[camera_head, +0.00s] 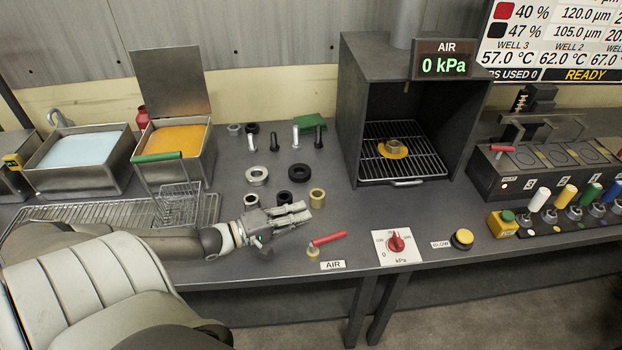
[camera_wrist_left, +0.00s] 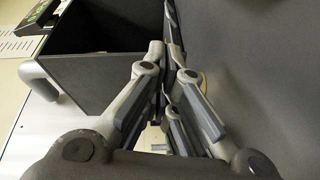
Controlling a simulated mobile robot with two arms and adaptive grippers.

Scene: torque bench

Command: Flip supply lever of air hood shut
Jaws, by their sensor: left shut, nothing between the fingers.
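The air supply lever (camera_head: 328,239) is a red handle on a small brass base, near the bench's front edge above the AIR label (camera_head: 333,265). The handle points right and slightly up. The air hood (camera_head: 362,100) is a dark open-fronted box at the back; its AIR display (camera_head: 445,65) reads 0 kPa. My left gripper (camera_head: 306,214) is shut and empty, just above and left of the lever, apart from it in the picture. In the left wrist view its fingers (camera_wrist_left: 172,60) are together; the lever does not show there. My right gripper is not in view.
A red pressure knob (camera_head: 397,243) on a white plate and a yellow button (camera_head: 461,239) lie to the right. Dark and metal rings (camera_head: 299,172) and bolts lie behind my gripper. A wire basket (camera_head: 180,205) and an orange bath (camera_head: 178,138) stand left.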

